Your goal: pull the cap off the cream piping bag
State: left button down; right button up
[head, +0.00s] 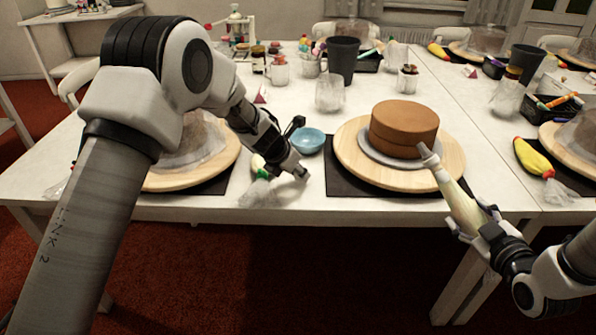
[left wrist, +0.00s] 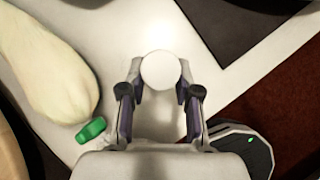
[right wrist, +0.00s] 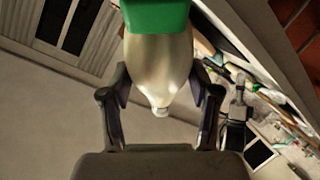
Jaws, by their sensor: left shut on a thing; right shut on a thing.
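My right gripper (head: 474,220) is shut on a cream piping bag (head: 458,200). The bag tilts up to the left, its grey nozzle (head: 428,154) in front of the cake. In the right wrist view the bag's pale body (right wrist: 160,60) and green band (right wrist: 157,15) show between the fingers. My left gripper (head: 301,173) is shut low over the table, left of the turntable and well apart from the held bag. In the left wrist view a round white piece (left wrist: 160,70), which looks like the cap, sits between its fingertips.
A brown cake (head: 404,125) stands on a wooden turntable (head: 347,150) over a dark mat (head: 345,183). Another bag with a green clip (left wrist: 91,130) lies beside my left gripper. A blue bowl (head: 308,139) stands behind it. A covered turntable (head: 217,168) is at left.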

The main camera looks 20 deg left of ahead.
pick_arm(q)
jog(key=shift+f+b, duration=0.3)
jog(key=shift+f, duration=0.55)
pick_arm(e)
jog(key=shift+f, duration=0.65)
pick_arm(q)
jog(key=shift+f, duration=0.3)
pick_arm(e)
jog(key=shift+f, duration=0.25)
pick_arm(q)
jog(key=c, duration=0.7)
grip_release()
jog(key=shift+c, duration=0.2)
jog(key=shift+r, duration=0.15)
pick_arm(e)
jog(key=shift+r, duration=0.15)
pick_arm(q)
notch_tip(320, 180, up, 6)
jog(key=p, duration=0.6)
pick_arm(e)
notch_tip(320, 180, up, 6)
jog(key=shift+r, duration=0.1)
jog(key=shift+o, duration=0.8)
jog(key=shift+c, duration=0.9)
